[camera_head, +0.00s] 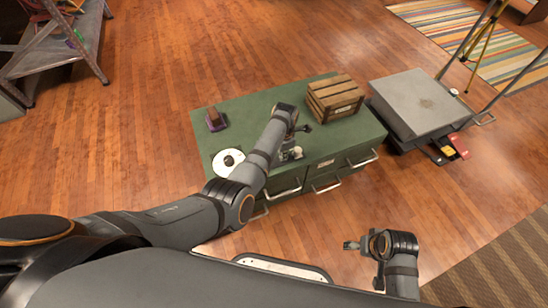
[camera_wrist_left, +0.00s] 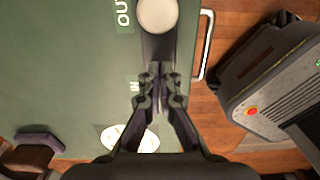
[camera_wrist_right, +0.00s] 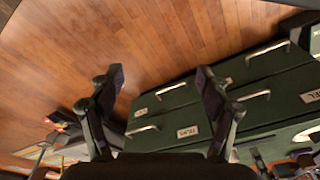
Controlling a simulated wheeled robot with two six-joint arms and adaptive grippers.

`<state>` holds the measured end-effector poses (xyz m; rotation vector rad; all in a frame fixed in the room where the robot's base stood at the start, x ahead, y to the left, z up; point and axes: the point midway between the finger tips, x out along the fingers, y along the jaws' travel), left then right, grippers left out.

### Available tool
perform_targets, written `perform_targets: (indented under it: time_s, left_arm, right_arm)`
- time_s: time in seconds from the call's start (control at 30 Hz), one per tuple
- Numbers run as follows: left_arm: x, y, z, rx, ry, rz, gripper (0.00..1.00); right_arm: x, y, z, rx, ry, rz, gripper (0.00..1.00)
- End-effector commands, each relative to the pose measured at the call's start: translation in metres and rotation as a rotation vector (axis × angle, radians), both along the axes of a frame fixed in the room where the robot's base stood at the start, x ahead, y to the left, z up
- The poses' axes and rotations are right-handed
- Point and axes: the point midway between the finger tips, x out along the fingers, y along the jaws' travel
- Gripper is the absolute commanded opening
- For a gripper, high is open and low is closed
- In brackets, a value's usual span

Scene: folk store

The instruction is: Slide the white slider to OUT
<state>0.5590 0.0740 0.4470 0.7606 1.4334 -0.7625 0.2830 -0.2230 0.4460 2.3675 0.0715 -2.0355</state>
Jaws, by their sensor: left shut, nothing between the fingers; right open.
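The white slider (camera_wrist_left: 157,14) is a round white knob on a dark track (camera_wrist_left: 158,47) in the left wrist view. It sits level with the OUT label (camera_wrist_left: 123,12), at the top of the picture. A second label (camera_wrist_left: 135,87), partly hidden, lies lower beside the track. My left gripper (camera_wrist_left: 160,82) is shut and empty over the lower part of the track, apart from the knob in the picture. In the head view, my left gripper (camera_head: 289,147) is over the green cabinet top (camera_head: 252,112). My right gripper (camera_wrist_right: 160,82) is open and empty, facing the cabinet's drawer fronts.
On the cabinet top are a wooden crate (camera_head: 335,98), a white disc (camera_head: 228,163) with a dark centre, and a small brown and purple object (camera_head: 215,119). Drawer handles (camera_head: 362,158) stick out in front. A grey machine (camera_head: 415,101) stands to the right.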

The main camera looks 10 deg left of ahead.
Motion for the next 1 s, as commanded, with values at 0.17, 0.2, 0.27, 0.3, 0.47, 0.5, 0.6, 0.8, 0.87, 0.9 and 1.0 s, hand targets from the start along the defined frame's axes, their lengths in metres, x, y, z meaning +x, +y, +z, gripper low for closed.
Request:
perform_targets:
  time_s: [0.17,0.2,0.27,0.3,0.47,0.5,0.6,0.8,0.87,0.9,1.0]
  left_arm:
    - [0.000,0.000,0.000,0.001,-0.001,0.000,0.00]
    - [0.000,0.000,0.000,0.001,-0.001,0.000,0.00]
    - [0.000,0.000,0.000,0.001,-0.001,0.000,0.00]
    - [0.000,0.000,0.004,0.001,-0.001,0.000,0.00]
    - [0.000,0.001,0.010,0.001,0.000,0.000,0.00]
    - [0.000,0.001,0.011,0.001,0.000,0.000,0.00]
    - [0.000,0.001,0.014,0.001,0.000,0.000,0.00]
    - [0.000,0.001,0.021,0.001,0.000,0.000,0.00]
    - [0.000,0.001,0.023,0.001,0.000,0.000,0.00]
    - [0.000,0.001,0.024,0.001,0.000,0.000,0.00]
    - [0.000,0.001,0.028,0.001,0.000,0.000,0.00]
  right_arm:
    - [0.001,-0.006,-0.020,-0.016,0.022,-0.007,0.77]
    - [0.001,-0.007,-0.025,-0.020,0.026,-0.008,0.77]
    - [0.001,-0.009,-0.031,-0.025,0.034,-0.010,0.77]
    - [0.001,-0.010,-0.035,-0.027,0.035,-0.011,0.77]
    - [0.001,-0.014,-0.053,-0.033,0.030,-0.015,0.77]
    - [0.001,-0.015,-0.058,-0.035,0.031,-0.017,0.77]
    - [-0.001,-0.018,-0.069,-0.040,0.028,-0.020,0.77]
    - [-0.005,-0.024,-0.091,-0.049,0.023,-0.023,0.77]
    - [-0.007,-0.025,-0.098,-0.053,0.023,-0.024,0.77]
    - [-0.008,-0.027,-0.102,-0.055,0.023,-0.024,0.77]
    - [-0.012,-0.030,-0.113,-0.060,0.020,-0.026,0.77]
